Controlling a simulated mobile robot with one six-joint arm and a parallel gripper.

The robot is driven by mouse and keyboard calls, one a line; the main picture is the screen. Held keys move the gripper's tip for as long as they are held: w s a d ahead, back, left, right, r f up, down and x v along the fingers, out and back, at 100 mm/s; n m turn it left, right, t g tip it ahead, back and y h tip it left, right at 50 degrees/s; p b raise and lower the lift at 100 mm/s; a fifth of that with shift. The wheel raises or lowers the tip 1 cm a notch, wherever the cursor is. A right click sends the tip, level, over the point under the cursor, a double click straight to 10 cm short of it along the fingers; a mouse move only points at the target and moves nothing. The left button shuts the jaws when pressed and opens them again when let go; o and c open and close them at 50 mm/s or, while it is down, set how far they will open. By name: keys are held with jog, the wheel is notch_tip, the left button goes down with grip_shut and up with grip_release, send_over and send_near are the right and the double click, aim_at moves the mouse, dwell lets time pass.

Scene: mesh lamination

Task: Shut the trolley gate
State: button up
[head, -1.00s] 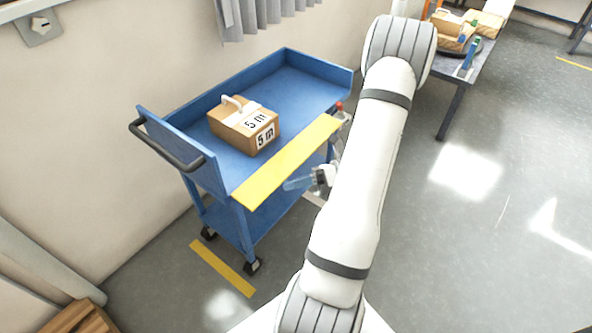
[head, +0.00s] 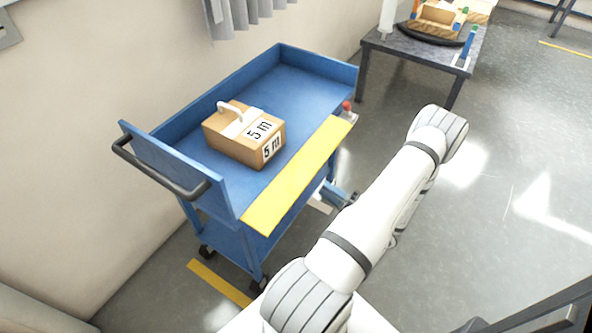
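The blue trolley (head: 306,88) stands at the middle left, beside the wall. Its yellow gate (head: 296,178) runs along the near long side of the top tray, from the handle end to the far corner. I cannot tell its exact tilt. A small red-topped fitting (head: 347,107) sits by the gate's far end. A cardboard box (head: 233,141) marked "5 m", with a white handle, is on the tray. My gripper (head: 332,193) is below and to the right of the gate, apart from its upper edge. It is small and partly hidden, so its opening is unclear.
A black push handle (head: 150,170) is on the trolley's left end. A dark table (head: 400,53) with wooden boxes stands at the back right. Yellow floor tape (head: 218,283) lies by the trolley's wheels. The grey floor on the right is open.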

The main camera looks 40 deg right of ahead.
aim_at(308, 177)
jog(key=x, duration=0.8)
jog(key=shift+s, duration=0.1)
jog(key=shift+c, duration=0.2)
grip_shut()
